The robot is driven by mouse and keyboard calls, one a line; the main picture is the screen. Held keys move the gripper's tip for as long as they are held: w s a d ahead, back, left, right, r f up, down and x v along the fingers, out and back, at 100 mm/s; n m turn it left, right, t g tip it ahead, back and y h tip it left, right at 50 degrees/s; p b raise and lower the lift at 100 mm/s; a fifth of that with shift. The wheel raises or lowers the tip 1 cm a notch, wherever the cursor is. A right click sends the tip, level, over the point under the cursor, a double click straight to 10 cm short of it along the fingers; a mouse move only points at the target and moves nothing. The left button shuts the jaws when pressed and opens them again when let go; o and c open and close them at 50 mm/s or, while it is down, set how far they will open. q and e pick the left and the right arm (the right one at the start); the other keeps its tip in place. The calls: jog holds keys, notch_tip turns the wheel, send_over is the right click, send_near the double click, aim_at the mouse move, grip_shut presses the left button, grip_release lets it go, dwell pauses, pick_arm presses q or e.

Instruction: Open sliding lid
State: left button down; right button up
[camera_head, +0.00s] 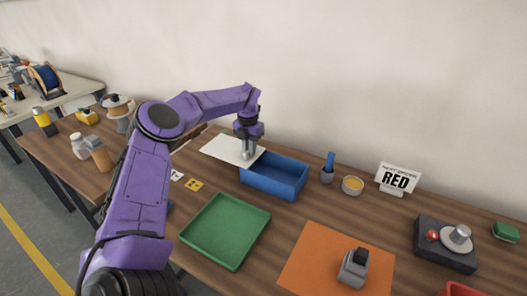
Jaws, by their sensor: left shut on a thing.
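A blue box (273,183) stands at the middle back of the wooden table, and its inside shows open. A flat white sliding lid (222,149) sticks out to the left of the box, with its right end at the box's left side. My left gripper (247,155) points down at the lid's right part, shut on the lid's handle, whose shape is mostly hidden by the fingers. My right gripper is not in view.
A green tray (227,262) lies in front of the box, and an orange mat (312,283) with a grey device lies to the right. A small bowl (352,186), a RED sign (398,179) and a dark block with knobs (430,259) stand further right. Bottles (98,155) stand at left.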

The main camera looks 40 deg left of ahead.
pick_arm(q)
jog(key=shift+s+a, duration=0.15)
jog(key=shift+a, duration=0.6)
jog(key=c, duration=1.1)
grip_release()
jog(key=shift+d, duration=0.1)
jog(key=shift+r, duration=0.1)
notch_tip(320, 180, up, 10)
jog(key=shift+r+b, duration=0.25)
jog(key=shift+b, duration=0.45)
